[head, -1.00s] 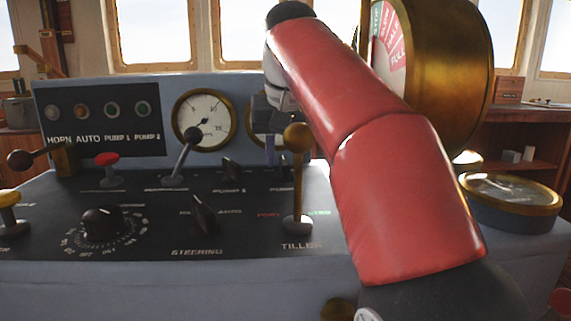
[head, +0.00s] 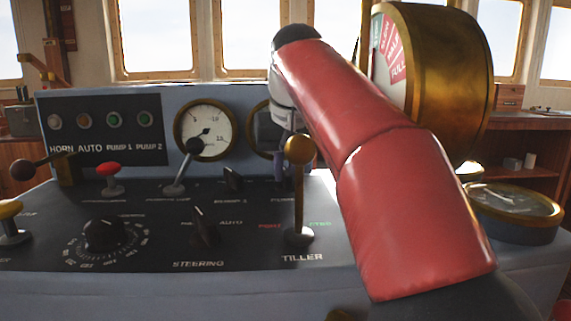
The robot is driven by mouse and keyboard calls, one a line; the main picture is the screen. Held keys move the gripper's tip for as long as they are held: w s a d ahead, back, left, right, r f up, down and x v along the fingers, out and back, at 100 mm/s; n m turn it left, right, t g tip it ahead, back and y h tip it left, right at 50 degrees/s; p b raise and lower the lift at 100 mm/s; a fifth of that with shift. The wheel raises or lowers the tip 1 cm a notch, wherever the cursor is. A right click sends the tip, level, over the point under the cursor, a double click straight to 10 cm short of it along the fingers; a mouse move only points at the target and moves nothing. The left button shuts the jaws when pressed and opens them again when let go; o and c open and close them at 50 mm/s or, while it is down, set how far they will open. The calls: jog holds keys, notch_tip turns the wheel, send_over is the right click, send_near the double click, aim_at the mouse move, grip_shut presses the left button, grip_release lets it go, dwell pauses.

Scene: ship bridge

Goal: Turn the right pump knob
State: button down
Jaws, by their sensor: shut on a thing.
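The right pump knob is hidden behind my gripper and the brass-topped tiller lever; only part of its "PUMP" label (head: 281,198) shows on the console top. My gripper (head: 280,172) points down at that place, partly covered by the tiller lever (head: 298,190) and my red arm. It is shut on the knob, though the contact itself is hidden. The left pump knob (head: 233,180), small and black, stands to the left of my gripper, apart from it.
The tiller lever stands close in front of my gripper. A large brass telegraph (head: 445,75) rises at right.

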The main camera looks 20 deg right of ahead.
jog(key=shift+d+r+n+y+p, duration=0.15)
jog(key=shift+n+y+p, duration=0.1)
jog(key=shift+n+p, duration=0.3)
jog(key=shift+a+r+n+y+p, duration=0.1)
jog(key=shift+n+y+p, duration=0.2)
jog(key=shift+n, duration=0.35)
jog(key=shift+f+n+y+p, duration=0.2)
jog(key=shift+n+y+p, duration=0.2)
jog(key=shift+n, duration=0.8)
jog(key=c, duration=1.5)
grip_release()
jog(key=shift+o, duration=0.2)
jog(key=shift+f, duration=0.1)
